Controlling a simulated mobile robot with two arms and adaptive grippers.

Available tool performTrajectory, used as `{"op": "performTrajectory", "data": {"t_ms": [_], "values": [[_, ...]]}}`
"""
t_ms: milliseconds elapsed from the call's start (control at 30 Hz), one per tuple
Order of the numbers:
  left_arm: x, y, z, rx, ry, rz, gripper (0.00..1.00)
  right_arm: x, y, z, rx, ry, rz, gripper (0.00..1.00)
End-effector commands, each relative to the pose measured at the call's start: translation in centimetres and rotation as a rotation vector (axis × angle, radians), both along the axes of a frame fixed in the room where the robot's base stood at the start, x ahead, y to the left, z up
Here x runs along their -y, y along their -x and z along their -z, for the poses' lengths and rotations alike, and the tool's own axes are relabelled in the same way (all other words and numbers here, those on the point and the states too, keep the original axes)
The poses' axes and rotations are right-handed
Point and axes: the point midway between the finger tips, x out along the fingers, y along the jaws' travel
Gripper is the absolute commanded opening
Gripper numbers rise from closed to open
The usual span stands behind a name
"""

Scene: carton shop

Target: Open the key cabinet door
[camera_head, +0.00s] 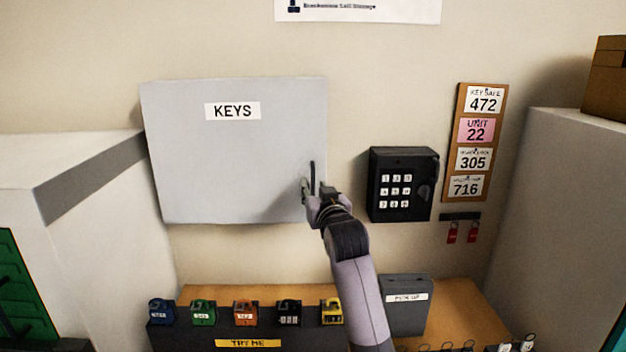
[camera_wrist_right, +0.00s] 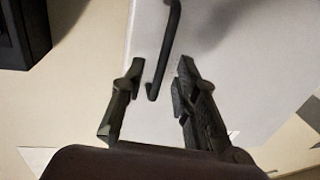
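The grey key cabinet (camera_head: 235,165) with a "KEYS" label hangs on the wall, its door closed. A thin dark vertical handle (camera_head: 313,174) sits near the door's right edge. My right gripper (camera_head: 314,188) is at the lower part of this handle. In the right wrist view the gripper (camera_wrist_right: 158,80) is open, and the handle (camera_wrist_right: 165,60) lies between its two fingers with gaps on both sides. The cabinet door (camera_wrist_right: 240,60) fills the area behind. My left gripper is not in view.
A black keypad box (camera_head: 402,185) is on the wall right of the cabinet, with a number board (camera_head: 475,142) beyond it. Below, several coloured padlocks stand on a dark "TRY ME" stand (camera_head: 190,338). A grey box (camera_head: 405,308) sits beside my right arm.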

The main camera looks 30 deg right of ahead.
Motion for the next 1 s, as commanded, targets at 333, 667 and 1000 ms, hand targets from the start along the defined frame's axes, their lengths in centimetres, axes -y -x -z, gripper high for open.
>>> {"op": "performTrajectory", "data": {"t_ms": [333, 667, 1000], "values": [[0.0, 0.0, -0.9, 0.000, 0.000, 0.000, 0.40, 0.9, -2.4, 0.0, -0.001, 0.001, 0.000, 0.28], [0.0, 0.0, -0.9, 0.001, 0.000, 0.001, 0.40, 0.9, -2.4, 0.0, 0.000, 0.001, 0.000, 0.23], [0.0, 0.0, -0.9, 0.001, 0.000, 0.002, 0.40, 0.9, -2.4, 0.0, -0.001, 0.001, 0.000, 0.00]]}}
